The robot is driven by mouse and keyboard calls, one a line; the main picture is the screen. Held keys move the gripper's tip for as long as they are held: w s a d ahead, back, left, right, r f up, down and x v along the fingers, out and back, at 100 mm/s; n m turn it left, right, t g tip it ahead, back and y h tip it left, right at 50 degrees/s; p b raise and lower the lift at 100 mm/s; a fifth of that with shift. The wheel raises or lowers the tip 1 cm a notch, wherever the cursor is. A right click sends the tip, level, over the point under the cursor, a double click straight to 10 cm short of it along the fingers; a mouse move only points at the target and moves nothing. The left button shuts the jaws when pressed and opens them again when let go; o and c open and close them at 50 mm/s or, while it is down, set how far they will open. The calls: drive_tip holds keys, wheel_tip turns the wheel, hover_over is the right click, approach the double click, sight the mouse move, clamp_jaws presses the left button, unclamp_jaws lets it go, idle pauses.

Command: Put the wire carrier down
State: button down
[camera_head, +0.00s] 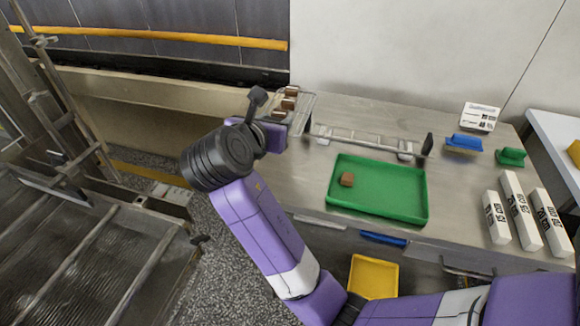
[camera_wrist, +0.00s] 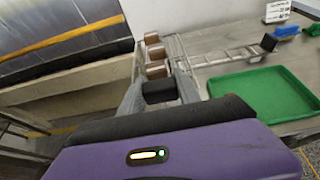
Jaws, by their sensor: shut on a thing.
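The wire carrier (camera_head: 303,110) is at the left end of the steel table and bears several brown pieces (camera_head: 288,98) in a row. In the wrist view the carrier (camera_wrist: 179,52) stretches away from my gripper (camera_wrist: 160,93). My gripper is shut on the carrier's black handle (camera_wrist: 160,90), with a grey finger on either side. In the head view my wrist covers most of the gripper. I cannot tell whether the carrier touches the table top.
A ladder-like metal rack (camera_head: 365,138) with a black end block (camera_head: 428,144) lies right of the carrier. A green tray (camera_head: 405,212) with one brown piece (camera_head: 347,180) is nearer. Blue (camera_head: 464,143) and green (camera_head: 511,157) tools and white blocks (camera_head: 521,212) stand right.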

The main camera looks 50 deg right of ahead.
sight(277, 189)
wheel_tip(277, 189, down, 18)
drive_tip(key=shift+a+f+b, duration=0.1)
drive_tip(key=shift+b, duration=0.75)
drive_tip(key=c, duration=0.8)
unclamp_jaws()
drive_tip(key=shift+f, duration=0.15)
drive_tip(key=shift+c, duration=0.2)
drive_tip(key=shift+a+r, duration=0.15)
drive_tip(key=shift+r, duration=0.05)
drive_tip(key=v, duration=1.1)
drive_tip(key=shift+s+a+r, duration=0.2)
drive_tip(key=shift+s+a, duration=0.05)
